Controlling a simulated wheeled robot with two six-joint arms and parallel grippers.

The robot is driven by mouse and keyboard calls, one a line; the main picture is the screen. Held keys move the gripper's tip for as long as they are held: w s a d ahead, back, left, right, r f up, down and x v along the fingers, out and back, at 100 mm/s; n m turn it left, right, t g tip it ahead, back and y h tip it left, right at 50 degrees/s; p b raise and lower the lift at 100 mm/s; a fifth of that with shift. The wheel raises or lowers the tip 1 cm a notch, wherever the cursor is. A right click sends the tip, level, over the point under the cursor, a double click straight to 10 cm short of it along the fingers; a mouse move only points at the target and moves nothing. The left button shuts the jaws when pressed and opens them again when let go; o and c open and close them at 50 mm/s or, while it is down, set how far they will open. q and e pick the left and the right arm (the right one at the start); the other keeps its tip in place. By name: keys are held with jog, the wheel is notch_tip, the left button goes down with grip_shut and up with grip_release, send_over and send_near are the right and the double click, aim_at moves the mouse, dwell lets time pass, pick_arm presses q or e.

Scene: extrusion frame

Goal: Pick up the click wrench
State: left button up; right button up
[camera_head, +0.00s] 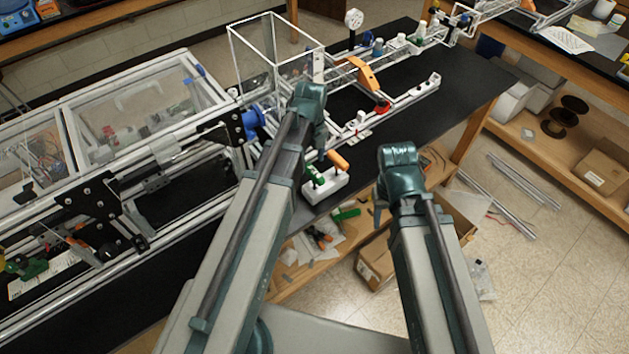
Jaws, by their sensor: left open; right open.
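I cannot clearly make out a click wrench. A white holder block (327,188) stands at the near edge of the black bench top (425,118), between my two arms. A tool with an orange handle (338,160) and one with a green handle (315,174) stand in it. I cannot tell whether either is the click wrench. My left arm reaches up over the bench, left of the holder, and my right arm ends over the floor side, right of the holder. The jaws of both grippers are hidden behind the arms' teal joints, and I see nothing held.
An aluminium extrusion frame with clear panels (130,105) fills the left. A clear box frame (275,50) and rails with an orange part (364,74) stand behind the holder. A cardboard box (376,262) lies below the bench. The bench's right part is clear.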

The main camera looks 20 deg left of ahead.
aim_at(312, 171)
pick_arm(q)
notch_tip(312, 171, down, 4)
jog(key=b, duration=0.3)
jog(key=shift+f, duration=0.25)
jog(key=f+b, duration=0.1)
jog(key=b, duration=0.1)
jog(key=f+b, duration=0.1)
jog(key=f, duration=0.1)
jog(key=f+b, duration=0.2)
jog(key=shift+d+f+b, duration=0.1)
jog(key=shift+d+b, duration=0.2)
jog(key=shift+d, duration=0.1)
grip_shut()
